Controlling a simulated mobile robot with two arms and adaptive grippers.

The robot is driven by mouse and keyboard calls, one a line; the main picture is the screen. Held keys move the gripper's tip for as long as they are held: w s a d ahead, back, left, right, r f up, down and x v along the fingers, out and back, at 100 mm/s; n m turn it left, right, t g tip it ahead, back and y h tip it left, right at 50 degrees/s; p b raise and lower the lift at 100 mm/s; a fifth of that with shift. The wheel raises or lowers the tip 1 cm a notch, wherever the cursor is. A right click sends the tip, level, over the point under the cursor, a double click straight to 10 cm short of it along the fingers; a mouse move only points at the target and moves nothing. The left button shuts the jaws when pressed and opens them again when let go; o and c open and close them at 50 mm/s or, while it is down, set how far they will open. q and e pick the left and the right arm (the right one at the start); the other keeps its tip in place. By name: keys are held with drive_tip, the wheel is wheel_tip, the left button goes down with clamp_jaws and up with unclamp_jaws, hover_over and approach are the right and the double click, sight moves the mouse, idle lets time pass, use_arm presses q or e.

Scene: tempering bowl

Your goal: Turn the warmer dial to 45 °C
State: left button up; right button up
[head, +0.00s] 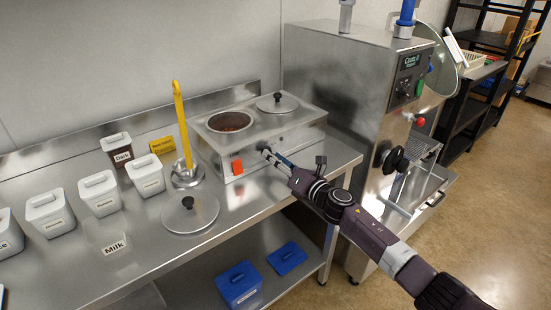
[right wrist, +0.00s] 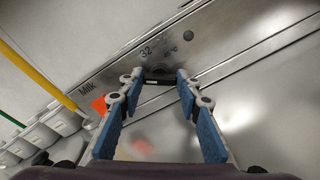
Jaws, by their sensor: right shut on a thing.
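The warmer (head: 285,143) is a steel box on the bench with two wells, one open with brown contents and one lidded. My right gripper (head: 266,152) reaches its front panel from the right. In the right wrist view, my right gripper (right wrist: 158,80) is shut on the black dial (right wrist: 158,72), with a blue-padded finger on each side. The number 32 shows on the panel above the dial, with a small °C mark to its right. The dial's pointer cannot be made out. The dial is hidden in the head view. My left gripper is out of view.
An orange tag (head: 237,167) is on the warmer's front, left of my gripper. A loose lid (head: 190,214), a yellow-handled tool (head: 182,125) and white tubs (head: 147,176) stand left. A tall steel machine (head: 345,90) stands right.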

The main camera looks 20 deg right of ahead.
drive_tip(key=m+p, duration=0.1)
drive_tip(key=m, duration=0.4)
drive_tip(key=shift+d+m, duration=0.1)
drive_tip(key=shift+m, duration=0.3)
drive_tip(key=m+p, duration=0.2)
drive_tip(key=m, duration=0.4)
drive_tip(key=shift+f, duration=0.1)
drive_tip(key=m+p, duration=0.1)
drive_tip(key=m, duration=0.4)
drive_tip(key=shift+m, duration=0.4)
drive_tip(key=m+p, duration=0.1)
drive_tip(key=m, duration=0.4)
drive_tip(key=shift+f, duration=0.2)
drive_tip(key=shift+m, duration=0.4)
drive_tip(key=o, duration=1.2)
drive_tip(key=shift+c, duration=0.2)
drive_tip(key=v, duration=1.2)
